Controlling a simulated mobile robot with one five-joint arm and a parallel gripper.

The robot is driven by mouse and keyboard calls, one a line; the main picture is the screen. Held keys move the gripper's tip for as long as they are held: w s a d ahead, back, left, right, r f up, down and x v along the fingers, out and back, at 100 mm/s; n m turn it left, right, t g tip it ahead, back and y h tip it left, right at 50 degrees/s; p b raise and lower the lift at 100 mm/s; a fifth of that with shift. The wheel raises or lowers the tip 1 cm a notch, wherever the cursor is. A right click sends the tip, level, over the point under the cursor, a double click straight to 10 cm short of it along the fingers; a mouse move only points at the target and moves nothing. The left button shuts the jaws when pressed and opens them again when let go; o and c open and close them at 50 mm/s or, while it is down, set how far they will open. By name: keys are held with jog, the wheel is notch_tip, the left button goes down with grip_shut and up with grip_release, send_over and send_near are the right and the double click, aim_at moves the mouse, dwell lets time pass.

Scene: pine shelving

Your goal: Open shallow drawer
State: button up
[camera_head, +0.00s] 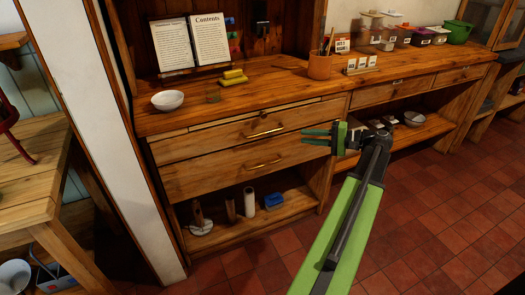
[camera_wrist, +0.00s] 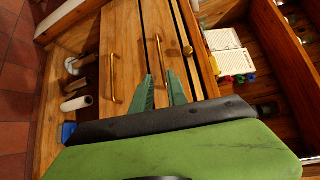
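The cabinet front has a thin top drawer (camera_head: 215,122) with a small round knob; the knob also shows in the wrist view (camera_wrist: 188,50). Below it are two deeper wooden drawers, each with a brass bar handle: an upper handle (camera_head: 266,132) and a lower handle (camera_head: 264,165). In the wrist view, turned sideways, the upper handle (camera_wrist: 159,58) lies just beyond my fingertips and the lower handle (camera_wrist: 112,77) lies to the left. My gripper (camera_head: 304,137) is open and empty, to the right of the handles and in front of the cabinet. I see no finger touching a handle.
The countertop holds a white bowl (camera_head: 168,100), a clay pot (camera_head: 320,67) and an open book (camera_head: 190,43). A lower shelf holds rolls and a blue item (camera_head: 273,201). A white post (camera_head: 100,110) stands left. The tiled floor (camera_head: 430,220) at right is clear.

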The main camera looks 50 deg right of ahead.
aim_at(267, 133)
jog(key=b+x, duration=0.2)
jog(key=x, duration=1.5)
jog(key=shift+r, duration=0.15)
grip_shut()
jog(key=shift+d, duration=0.1)
jog(key=shift+w+r, duration=0.1)
dwell(0.5)
